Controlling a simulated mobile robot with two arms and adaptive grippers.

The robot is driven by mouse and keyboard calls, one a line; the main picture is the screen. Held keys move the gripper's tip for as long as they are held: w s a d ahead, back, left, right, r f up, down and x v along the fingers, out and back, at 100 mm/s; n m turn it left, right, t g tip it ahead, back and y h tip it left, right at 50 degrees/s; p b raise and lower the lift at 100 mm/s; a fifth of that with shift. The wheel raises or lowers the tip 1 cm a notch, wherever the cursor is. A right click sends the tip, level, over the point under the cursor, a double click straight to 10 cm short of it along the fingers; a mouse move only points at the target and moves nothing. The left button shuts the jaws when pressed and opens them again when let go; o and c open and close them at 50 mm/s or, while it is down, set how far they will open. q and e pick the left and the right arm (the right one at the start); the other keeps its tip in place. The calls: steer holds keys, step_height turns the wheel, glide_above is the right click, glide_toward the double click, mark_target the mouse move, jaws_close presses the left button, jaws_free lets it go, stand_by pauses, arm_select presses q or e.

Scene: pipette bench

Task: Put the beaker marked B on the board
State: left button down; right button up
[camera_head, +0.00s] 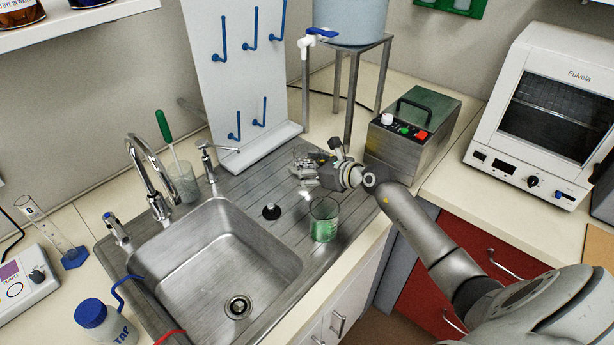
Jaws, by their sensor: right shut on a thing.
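My right gripper (306,172) comes in from the right over the ribbed drainer beside the sink. It is shut on a small clear, glassy thing, mostly hidden by the fingers; I cannot read a mark on it. A glass beaker (323,222) with a green tint stands upright on the drainer, just in front of and below the gripper; no letter is readable on it. The white board (222,75) with blue pegs stands upright behind the sink, left of the gripper, and its visible pegs are empty. My left gripper is not in view.
The steel sink (215,262) with its tap (151,175) lies left of the gripper. A black stopper (271,211) lies on the drainer. A metal box with a handle (413,132) and a stand with a water tank (350,20) are behind. A white oven (545,105) is at right.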

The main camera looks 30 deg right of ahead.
mark_target(307, 177)
steer(key=shift+w+d+f, duration=0.25)
steer(key=shift+w+f, duration=0.3)
steer(key=shift+f, duration=0.05)
step_height(307, 177, down, 3)
steer(key=shift+r, duration=0.1)
steer(key=shift+f, duration=0.3)
steer(key=o, duration=0.8)
steer(key=shift+o, duration=0.2)
steer(key=shift+r, duration=0.1)
